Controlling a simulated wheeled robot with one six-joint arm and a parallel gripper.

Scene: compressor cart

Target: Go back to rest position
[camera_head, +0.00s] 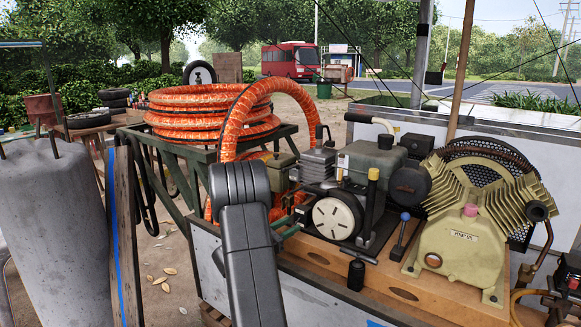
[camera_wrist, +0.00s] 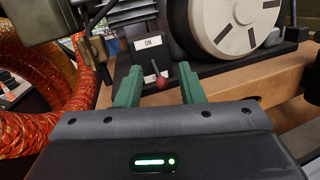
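My gripper (camera_wrist: 159,74) is open, its two green fingers spread apart with nothing held between them. In the wrist view a small switch lever with a red knob (camera_wrist: 162,83) shows in the gap between the fingers, with space on both sides; I cannot tell its exact depth from the fingertips. Behind it is a dark switch panel (camera_wrist: 148,62) with an "ON" label, and a lower label partly hidden by the lever. In the head view my dark arm reaches up to the cart's left part and hides most of the gripper.
An engine with a pale round cover (camera_head: 337,218) stands close right of my gripper. A yellow pump (camera_head: 462,240) sits farther right on the wooden cart top (camera_head: 400,290). An orange hose (camera_head: 232,125) arches close behind my arm. A grey cylinder (camera_head: 52,235) stands at left.

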